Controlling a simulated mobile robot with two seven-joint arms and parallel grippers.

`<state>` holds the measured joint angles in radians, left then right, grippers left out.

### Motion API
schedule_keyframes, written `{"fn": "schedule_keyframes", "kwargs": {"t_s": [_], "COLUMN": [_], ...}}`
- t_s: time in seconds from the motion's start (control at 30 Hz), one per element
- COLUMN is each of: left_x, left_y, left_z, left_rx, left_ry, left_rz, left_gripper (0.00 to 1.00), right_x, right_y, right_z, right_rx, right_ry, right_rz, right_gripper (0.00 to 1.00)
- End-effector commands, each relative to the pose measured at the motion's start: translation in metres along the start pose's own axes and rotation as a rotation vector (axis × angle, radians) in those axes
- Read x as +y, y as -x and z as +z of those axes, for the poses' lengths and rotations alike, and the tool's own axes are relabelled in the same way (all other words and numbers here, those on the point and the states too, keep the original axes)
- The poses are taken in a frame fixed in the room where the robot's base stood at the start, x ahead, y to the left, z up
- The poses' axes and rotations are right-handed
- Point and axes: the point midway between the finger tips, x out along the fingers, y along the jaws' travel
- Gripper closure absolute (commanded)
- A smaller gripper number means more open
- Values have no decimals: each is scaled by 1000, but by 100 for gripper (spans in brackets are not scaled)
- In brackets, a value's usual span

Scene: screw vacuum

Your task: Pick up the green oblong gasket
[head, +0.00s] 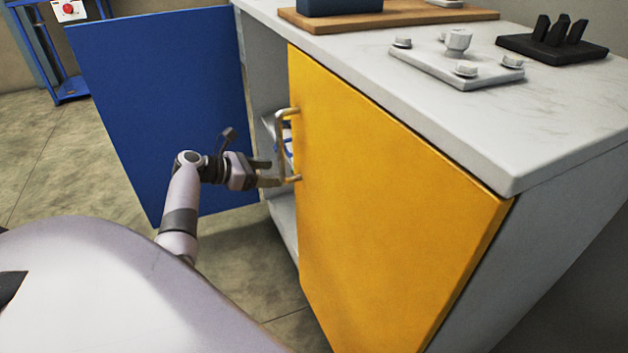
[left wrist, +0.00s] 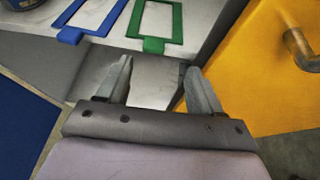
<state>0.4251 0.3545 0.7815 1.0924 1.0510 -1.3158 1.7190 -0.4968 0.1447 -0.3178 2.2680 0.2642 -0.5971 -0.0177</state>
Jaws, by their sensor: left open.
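The green gasket (left wrist: 153,45) lies flat on a pale shelf inside the cabinet, shaped as an oblong frame with a tab at its near end; its far end is cut off by the top of the left wrist view. My left gripper (left wrist: 160,80) is open and empty, its fingers pointing toward the shelf, with the green gasket ahead and apart from them. In the head view my left gripper (head: 270,172) is beside the handle of the yellow door, at the cabinet opening. The green gasket cannot be made out there. My right gripper is not in view.
A blue gasket (left wrist: 70,36) lies left of the green one, with a dark round object (left wrist: 22,4) beyond it. The yellow door (head: 385,200) with its handle (head: 281,140) stands close right; the open blue door (head: 160,100) is left. The countertop (head: 560,120) is above.

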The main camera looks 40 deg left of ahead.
Motion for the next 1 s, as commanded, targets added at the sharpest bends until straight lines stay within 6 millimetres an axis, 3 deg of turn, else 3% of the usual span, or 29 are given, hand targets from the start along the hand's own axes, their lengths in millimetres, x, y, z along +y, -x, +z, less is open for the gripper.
{"fn": "schedule_keyframes", "kwargs": {"t_s": [0.37, 0.7, 1.0], "left_x": [4, 10, 10], "left_y": [-27, -66, -72], "left_z": [2, 3, 5], "left_rx": [-29, -29, -26], "left_ry": [41, 40, 39], "left_rz": [-8, -8, -7], "left_gripper": [34, 34, 34], "right_x": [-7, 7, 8], "right_y": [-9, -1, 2], "right_z": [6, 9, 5], "right_rx": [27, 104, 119], "right_ry": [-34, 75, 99], "right_rz": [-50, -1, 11], "right_gripper": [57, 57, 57]}}
